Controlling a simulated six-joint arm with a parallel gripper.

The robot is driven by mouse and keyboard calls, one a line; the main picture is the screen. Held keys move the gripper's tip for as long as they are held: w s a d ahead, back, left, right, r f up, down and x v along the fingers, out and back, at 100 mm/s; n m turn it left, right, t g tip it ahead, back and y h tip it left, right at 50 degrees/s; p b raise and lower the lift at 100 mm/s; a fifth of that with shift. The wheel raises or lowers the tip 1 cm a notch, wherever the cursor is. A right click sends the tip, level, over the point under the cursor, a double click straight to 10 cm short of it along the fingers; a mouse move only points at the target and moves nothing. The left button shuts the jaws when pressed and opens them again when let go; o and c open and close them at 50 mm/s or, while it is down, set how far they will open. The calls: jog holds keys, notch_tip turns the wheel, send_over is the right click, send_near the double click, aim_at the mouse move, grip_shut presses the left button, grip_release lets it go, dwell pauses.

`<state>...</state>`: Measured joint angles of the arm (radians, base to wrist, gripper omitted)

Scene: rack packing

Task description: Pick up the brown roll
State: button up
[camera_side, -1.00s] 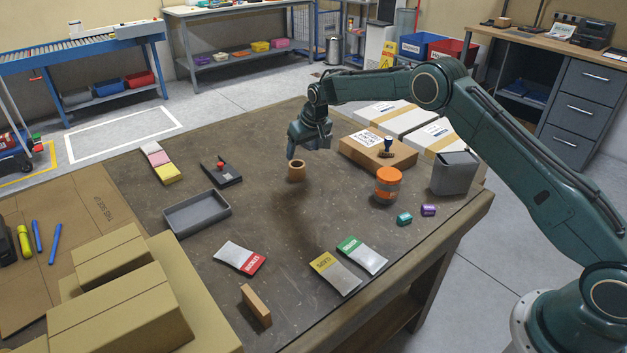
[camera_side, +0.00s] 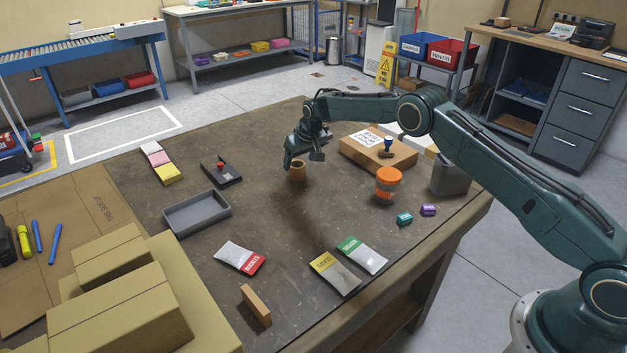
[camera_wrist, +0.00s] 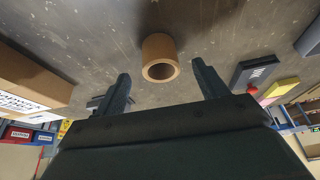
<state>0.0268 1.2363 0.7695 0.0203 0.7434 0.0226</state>
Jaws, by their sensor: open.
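The brown roll (camera_side: 297,172) stands upright on the dark table in the side view, a short hollow ring. It also shows in the wrist view (camera_wrist: 160,46), with its open end toward the camera. My gripper (camera_side: 302,162) is just above and around the roll's top in the side view, partly covering it. In the wrist view my gripper (camera_wrist: 164,84) is open, its two fingers apart and empty. The roll lies beyond the fingertips there, roughly centred between them. I cannot tell whether a finger touches it.
A cardboard box (camera_side: 363,155) with a stamp (camera_side: 387,147) lies close right of my gripper.

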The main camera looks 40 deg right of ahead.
aim_at(298, 165)
jog(key=shift+x, duration=1.7)
jog(key=shift+c, duration=0.4)
jog(key=c, duration=1)
